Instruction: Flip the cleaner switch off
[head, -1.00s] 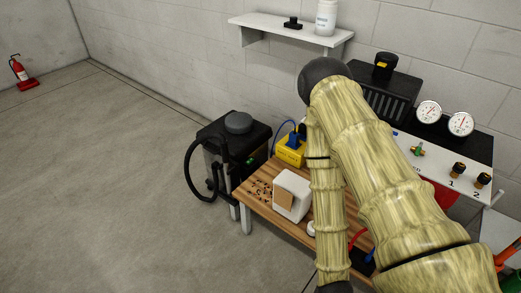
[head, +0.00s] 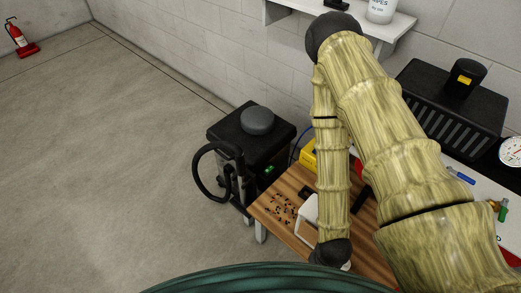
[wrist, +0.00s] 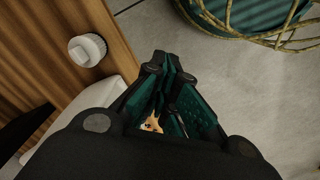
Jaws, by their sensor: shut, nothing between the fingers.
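The cleaner (head: 238,150) is a black shop-vacuum-like unit with a round cap on its lid and a hose curling at its left side. It stands on the floor beside the wooden bench in the head view. A small green spot (head: 269,169) on its bench-facing side looks like the switch; its position is too small to read. My gripper (wrist: 165,62) is shut and empty in the wrist view, its fingertips together near the bench edge. In the head view my arm hides it. The cleaner is not recognisable in the wrist view.
The wooden bench (head: 292,185) carries a white box (head: 308,216), dark bits and a yellow unit (head: 308,152). A white round knob-like piece (wrist: 87,50) lies on the bench. A shelf (head: 402,30) hangs on the wall. Floor left of the cleaner is clear.

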